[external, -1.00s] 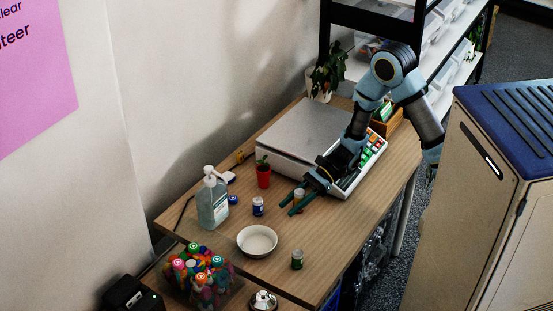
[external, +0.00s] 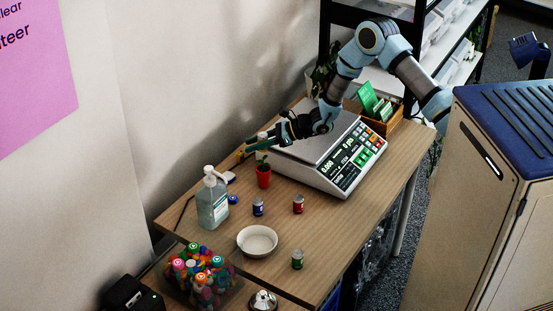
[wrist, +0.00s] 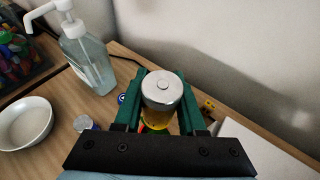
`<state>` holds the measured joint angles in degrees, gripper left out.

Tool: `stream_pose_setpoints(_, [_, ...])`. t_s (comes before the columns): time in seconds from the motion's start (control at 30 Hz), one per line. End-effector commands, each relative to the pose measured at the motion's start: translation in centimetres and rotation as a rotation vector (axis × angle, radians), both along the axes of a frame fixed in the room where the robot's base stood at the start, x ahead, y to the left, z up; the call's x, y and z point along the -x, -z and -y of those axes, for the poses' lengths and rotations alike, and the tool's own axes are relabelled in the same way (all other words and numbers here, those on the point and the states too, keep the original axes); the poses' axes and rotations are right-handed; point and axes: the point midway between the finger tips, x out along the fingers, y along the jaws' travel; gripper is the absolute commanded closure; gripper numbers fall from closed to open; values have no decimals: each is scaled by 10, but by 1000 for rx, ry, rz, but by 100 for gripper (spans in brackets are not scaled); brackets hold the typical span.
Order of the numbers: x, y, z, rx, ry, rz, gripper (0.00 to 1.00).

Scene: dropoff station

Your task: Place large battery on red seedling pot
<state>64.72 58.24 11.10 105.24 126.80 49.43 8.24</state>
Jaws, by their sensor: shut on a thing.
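My gripper (external: 262,142) is shut on a large battery (wrist: 162,95) with a silver top and a gold body. The battery stands between the green fingers in the wrist view, end cap toward the camera. The red seedling pot (external: 263,180) with its small green plant (external: 262,160) stands on the table. In the external view my gripper is just above and near the plant. In the wrist view the pot is mostly hidden behind the battery and fingers, with only a bit of red showing. I cannot tell whether the battery touches the plant.
A scale (external: 340,160) stands right of the pot. A pump bottle (external: 212,203) stands to its left. A blue can (external: 258,207), a red can (external: 298,204), a green can (external: 297,259) and a white bowl (external: 257,241) stand nearer the front. A wall lies behind.

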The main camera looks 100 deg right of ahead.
Motion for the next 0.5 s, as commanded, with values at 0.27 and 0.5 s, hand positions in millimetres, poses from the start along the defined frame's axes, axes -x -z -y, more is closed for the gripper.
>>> stream_pose_setpoints(0.27, [-1, 31, 0, 0, -2, 1, 100])
stream_pose_setpoints(0.5, [0, 59, -1, -1, -2, 0, 100])
